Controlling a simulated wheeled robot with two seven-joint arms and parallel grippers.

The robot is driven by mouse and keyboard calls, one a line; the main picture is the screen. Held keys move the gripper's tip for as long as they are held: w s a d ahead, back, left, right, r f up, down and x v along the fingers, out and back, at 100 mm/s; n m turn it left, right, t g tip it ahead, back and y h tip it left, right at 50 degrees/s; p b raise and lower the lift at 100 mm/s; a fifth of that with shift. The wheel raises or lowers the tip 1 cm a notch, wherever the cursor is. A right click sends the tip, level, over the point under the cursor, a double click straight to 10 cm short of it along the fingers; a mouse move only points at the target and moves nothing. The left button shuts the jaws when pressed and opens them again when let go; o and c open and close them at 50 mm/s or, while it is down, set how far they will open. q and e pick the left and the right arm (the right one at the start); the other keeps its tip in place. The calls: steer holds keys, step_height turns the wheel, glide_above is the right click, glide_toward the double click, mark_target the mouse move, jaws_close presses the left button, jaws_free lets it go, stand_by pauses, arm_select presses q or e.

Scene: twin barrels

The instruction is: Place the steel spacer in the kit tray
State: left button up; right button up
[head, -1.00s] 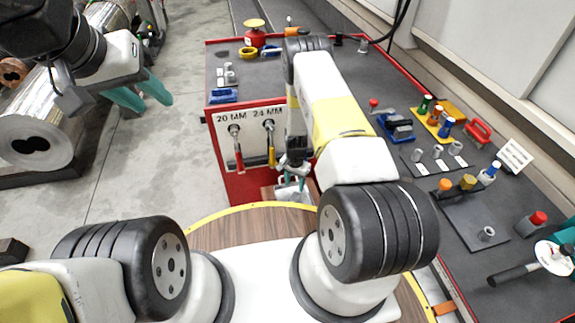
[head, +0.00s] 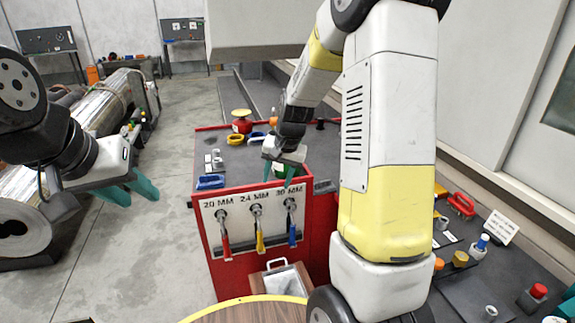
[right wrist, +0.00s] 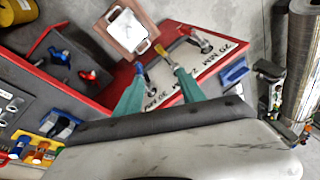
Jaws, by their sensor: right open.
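A wooden-framed tray (head: 281,286) with a grey inside and handles is low by the red cabinet; it also shows in the right wrist view (right wrist: 147,46). It may be the kit tray. Grey metal rings (head: 491,311) (head: 442,223) stand on the bench at right; I cannot tell which is the steel spacer. My right gripper (head: 281,178) is over the cabinet's front edge, above the hanging tools. Its teal fingers are apart and empty in the right wrist view (right wrist: 160,77). My left gripper (head: 141,200) is open and empty over the floor at left.
The red cabinet panel (head: 238,207) carries three hanging tools. Its top (head: 225,140) holds small parts, a blue item and a red can. My right arm hides much of the bench.

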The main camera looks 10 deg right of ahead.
steer(key=s+r+n+t, duration=0.2)
steer(key=s+r+n, duration=0.1)
steer(key=s+r, duration=1)
steer(key=s+r+n+t, duration=0.1)
steer(key=s+r, duration=0.3)
steer(key=s, duration=0.7)
steer(key=shift+s+a+r+n+y, duration=0.15)
steer(key=shift+a+n+y, duration=0.15)
steer(key=shift+n, duration=0.2)
